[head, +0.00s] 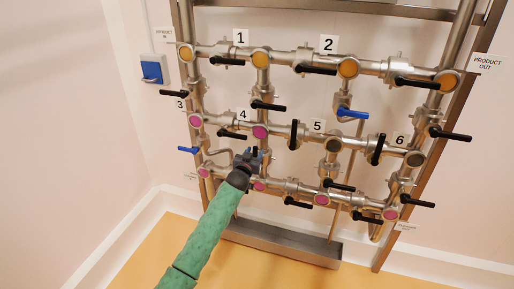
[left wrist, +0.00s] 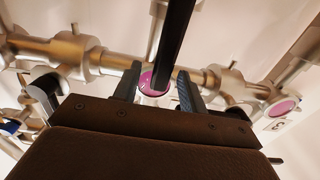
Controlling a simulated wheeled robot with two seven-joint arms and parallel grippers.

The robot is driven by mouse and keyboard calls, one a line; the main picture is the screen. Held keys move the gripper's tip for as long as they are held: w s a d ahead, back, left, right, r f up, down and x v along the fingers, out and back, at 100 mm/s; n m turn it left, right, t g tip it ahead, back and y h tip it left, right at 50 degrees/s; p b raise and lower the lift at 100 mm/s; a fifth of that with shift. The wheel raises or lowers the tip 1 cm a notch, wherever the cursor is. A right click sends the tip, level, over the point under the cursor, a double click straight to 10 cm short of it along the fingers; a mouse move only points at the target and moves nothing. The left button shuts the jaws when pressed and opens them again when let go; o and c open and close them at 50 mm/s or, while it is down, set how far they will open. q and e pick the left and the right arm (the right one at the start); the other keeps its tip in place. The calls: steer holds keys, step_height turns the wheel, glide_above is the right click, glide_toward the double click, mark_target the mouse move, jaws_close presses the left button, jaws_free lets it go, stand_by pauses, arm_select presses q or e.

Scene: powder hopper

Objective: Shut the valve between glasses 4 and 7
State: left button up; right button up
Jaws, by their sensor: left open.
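Glass 4 (head: 260,132) is a magenta round sight glass in the middle row, beside its number label. A magenta glass (head: 260,185) sits below it in the bottom row; I see no number 7 on it. My left gripper (head: 247,158) is in front of the pipe between these two glasses and hides the valve there. In the left wrist view, the open jaws (left wrist: 158,90) stand either side of a long black handle (left wrist: 176,40). A magenta glass (left wrist: 146,84) shows behind it. I cannot tell if the fingers touch the handle. My right gripper is out of view.
Black valve handles stick out nearby, such as one above (head: 268,105) and one left of glass 4 (head: 232,135). A blue handle (head: 188,150) is at the left. A metal trough (head: 280,242) lies under the frame. The yellow floor in front is clear.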

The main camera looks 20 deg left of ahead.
arm_select(q)
steer(key=shift+w, duration=1.2)
steer(key=shift+w+f+p, duration=0.15)
steer(key=shift+w+p, duration=0.25)
steer(key=shift+w, duration=0.2)
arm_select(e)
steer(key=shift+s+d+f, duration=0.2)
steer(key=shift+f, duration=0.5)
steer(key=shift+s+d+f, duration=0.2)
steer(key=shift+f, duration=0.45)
arm_select(q)
steer(key=shift+c, duration=0.2)
jaws_close()
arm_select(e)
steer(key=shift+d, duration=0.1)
